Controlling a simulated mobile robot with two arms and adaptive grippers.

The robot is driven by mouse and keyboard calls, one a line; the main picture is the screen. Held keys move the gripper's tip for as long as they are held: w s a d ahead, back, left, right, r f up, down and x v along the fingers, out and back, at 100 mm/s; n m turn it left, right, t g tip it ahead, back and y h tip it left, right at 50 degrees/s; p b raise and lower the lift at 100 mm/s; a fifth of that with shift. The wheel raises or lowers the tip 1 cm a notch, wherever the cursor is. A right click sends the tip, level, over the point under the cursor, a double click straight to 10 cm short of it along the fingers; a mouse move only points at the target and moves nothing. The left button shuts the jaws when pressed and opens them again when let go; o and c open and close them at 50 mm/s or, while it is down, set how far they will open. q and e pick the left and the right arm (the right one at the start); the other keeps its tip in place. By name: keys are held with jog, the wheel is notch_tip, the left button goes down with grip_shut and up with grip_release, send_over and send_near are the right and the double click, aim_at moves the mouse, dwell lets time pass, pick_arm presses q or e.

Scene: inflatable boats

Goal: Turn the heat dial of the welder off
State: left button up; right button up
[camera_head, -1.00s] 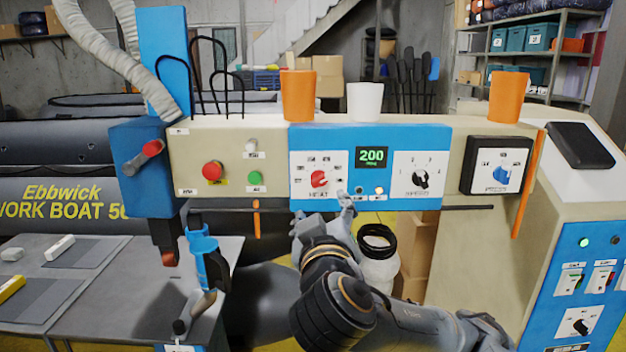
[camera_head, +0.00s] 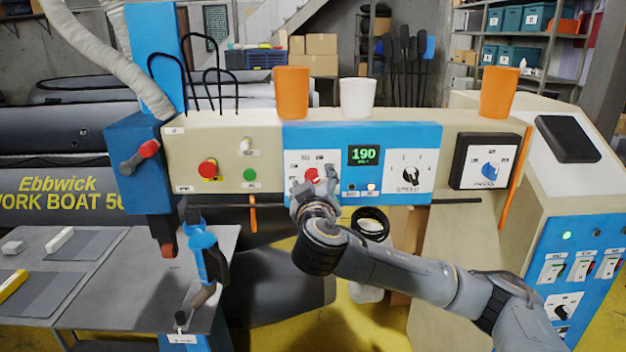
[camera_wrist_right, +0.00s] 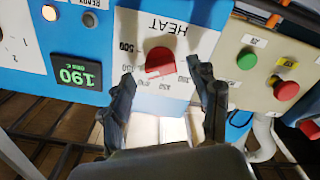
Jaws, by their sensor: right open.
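The welder's red heat dial (camera_head: 311,174) sits on a white HEAT plate in the blue panel of the beige machine. In the head view my right gripper (camera_head: 316,187) is in front of the dial and partly covers it and its plate. In the right wrist view my open right gripper (camera_wrist_right: 163,84) has a finger on each side below the red dial (camera_wrist_right: 160,62), with the dial between and just beyond the tips. I cannot tell if a finger touches it. The display (camera_head: 363,155) reads 190 in green. My left gripper is not in view.
A black speed dial (camera_head: 410,174) is right of the display; a blue dial (camera_head: 490,171) is farther right. A red button (camera_head: 208,169) and a green button (camera_head: 249,174) are to the left. Orange cups (camera_head: 292,92) and a white cup (camera_head: 357,97) stand on top.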

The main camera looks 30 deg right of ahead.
jog(key=c, duration=1.2)
jog(key=shift+o, duration=0.2)
